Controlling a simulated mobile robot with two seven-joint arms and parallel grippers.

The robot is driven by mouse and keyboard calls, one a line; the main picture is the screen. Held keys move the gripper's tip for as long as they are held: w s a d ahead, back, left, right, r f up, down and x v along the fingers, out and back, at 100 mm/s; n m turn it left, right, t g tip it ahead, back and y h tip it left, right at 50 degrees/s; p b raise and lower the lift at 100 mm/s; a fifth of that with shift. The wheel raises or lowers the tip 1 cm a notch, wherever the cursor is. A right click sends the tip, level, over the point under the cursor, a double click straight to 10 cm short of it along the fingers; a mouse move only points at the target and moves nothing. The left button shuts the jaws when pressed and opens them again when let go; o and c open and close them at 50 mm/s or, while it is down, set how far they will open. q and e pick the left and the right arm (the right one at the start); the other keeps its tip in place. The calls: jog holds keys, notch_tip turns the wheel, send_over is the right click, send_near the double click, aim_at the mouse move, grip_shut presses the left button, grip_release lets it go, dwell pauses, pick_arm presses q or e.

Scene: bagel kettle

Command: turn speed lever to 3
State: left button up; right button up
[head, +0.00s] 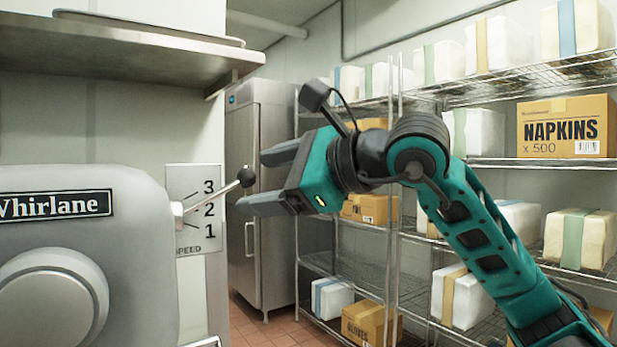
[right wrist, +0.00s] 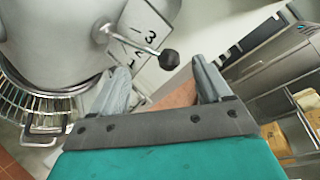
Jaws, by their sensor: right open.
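The speed lever (head: 213,194) is a thin metal rod with a black ball knob (head: 246,177), on the side of the grey Whirlane mixer (head: 120,230). It tilts up to the right, and its rod crosses the speed plate (head: 182,180) between the 3 and the 2 in the head view. My right gripper (head: 252,181) is open and empty, its fingertips on either side of the knob's height. In the right wrist view the knob (right wrist: 169,59) shows between the open fingertips (right wrist: 159,68), near their ends; contact cannot be told. My left gripper is out of view.
A metal shelf (head: 130,45) hangs above the mixer. A steel fridge (head: 262,190) and wire racks (head: 390,250) with boxes stand behind my right arm. A wire bowl guard (right wrist: 45,105) shows at left in the wrist view.

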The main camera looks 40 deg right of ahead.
jog(key=b+v, duration=0.1)
jog(key=v, duration=0.7)
jog(key=shift+s, duration=0.25)
jog(key=shift+r, duration=0.1)
